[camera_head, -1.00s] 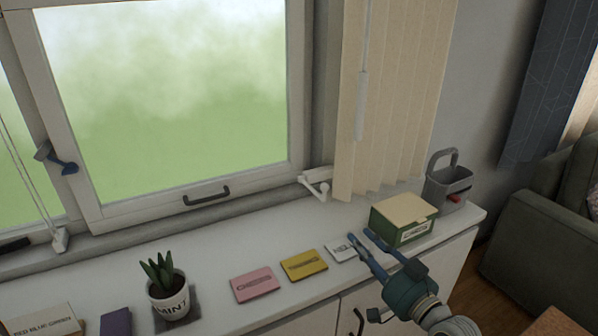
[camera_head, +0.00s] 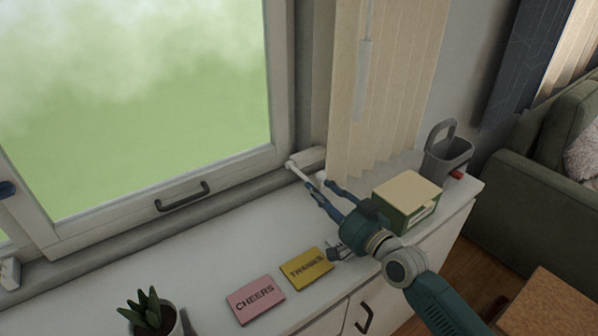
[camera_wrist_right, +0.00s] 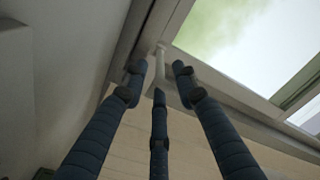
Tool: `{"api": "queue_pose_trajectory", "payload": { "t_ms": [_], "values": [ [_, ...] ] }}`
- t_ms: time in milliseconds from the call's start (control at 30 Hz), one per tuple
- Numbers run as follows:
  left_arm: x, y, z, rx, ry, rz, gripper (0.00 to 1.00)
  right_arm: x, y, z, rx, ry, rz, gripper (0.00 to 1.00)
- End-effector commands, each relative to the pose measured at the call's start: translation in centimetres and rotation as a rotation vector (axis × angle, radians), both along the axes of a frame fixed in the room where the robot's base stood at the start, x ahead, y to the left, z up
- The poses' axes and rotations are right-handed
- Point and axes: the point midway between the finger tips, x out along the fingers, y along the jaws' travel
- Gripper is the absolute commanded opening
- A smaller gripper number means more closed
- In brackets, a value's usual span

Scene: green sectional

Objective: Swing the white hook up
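The white hook (camera_head: 303,172) is at the lower right corner of the window frame, just above the sill. In the right wrist view the white hook (camera_wrist_right: 160,66) shows between the spread fingertips of the right gripper (camera_wrist_right: 158,75). I cannot tell whether a finger touches it.
A green box with a cream lid (camera_head: 407,196) stands right beside my right gripper. Beige vertical blinds (camera_head: 380,90) hang close behind it. A grey caddy (camera_head: 447,155), yellow card (camera_head: 307,268), pink card (camera_head: 255,300) and potted plant (camera_head: 150,312) are on the sill.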

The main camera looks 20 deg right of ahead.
Motion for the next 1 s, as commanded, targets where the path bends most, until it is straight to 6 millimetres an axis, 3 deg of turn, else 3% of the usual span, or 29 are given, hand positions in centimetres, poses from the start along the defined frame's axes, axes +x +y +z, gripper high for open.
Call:
{"api": "queue_pose_trajectory", "payload": {
  "t_ms": [200, 400, 833, 1000],
  "values": [
    [0.0, 0.0, 0.6, 0.000, -0.001, 0.000, 0.40, 4.2, 1.5, 0.3, 0.002, -0.002, 0.001, 0.29],
    [0.1, 0.0, 0.7, 0.000, -0.001, 0.000, 0.40, 6.9, 2.4, 0.1, 0.000, -0.001, 0.000, 0.29],
    [0.1, 0.0, 0.7, 0.000, -0.001, 0.000, 0.40, 7.9, 2.8, 0.0, 0.000, -0.001, 0.001, 0.29],
    [0.1, -0.1, 0.7, 0.000, -0.001, 0.000, 0.40, 7.9, 2.8, 0.0, 0.000, -0.001, 0.001, 0.00]
  ]
}}
